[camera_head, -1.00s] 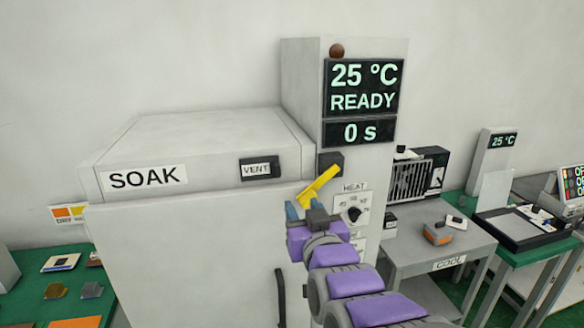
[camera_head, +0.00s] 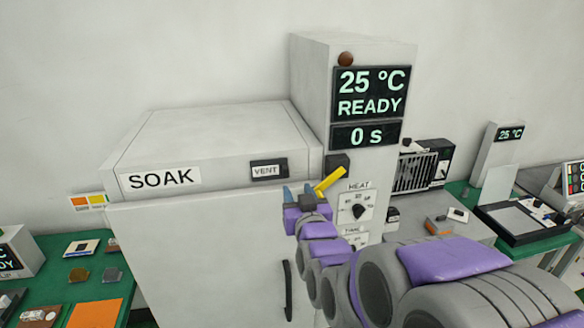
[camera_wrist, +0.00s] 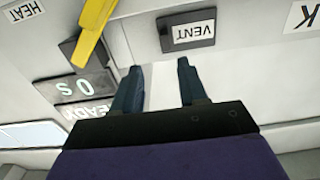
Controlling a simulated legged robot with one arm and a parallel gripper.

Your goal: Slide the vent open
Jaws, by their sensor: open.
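The vent (camera_head: 268,169) is a dark rectangular panel with a white VENT label on the upper front of the white SOAK oven (camera_head: 200,260). In the wrist view the vent (camera_wrist: 187,31) appears upside down, beyond the fingertips. My gripper (camera_head: 298,193) is just right of and below the vent in the head view, with its two blue fingers apart and nothing between them. The fingers also show in the wrist view (camera_wrist: 160,72). Contact between fingers and vent is not visible.
A yellow lever (camera_head: 328,180) sticks out from a dark mount just right of my gripper; it also shows in the wrist view (camera_wrist: 92,32). The HEAT dial (camera_head: 358,211) is below it. The display (camera_head: 369,106) reads 25 °C, READY, 0 s. A vertical door handle (camera_head: 287,290) is lower down.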

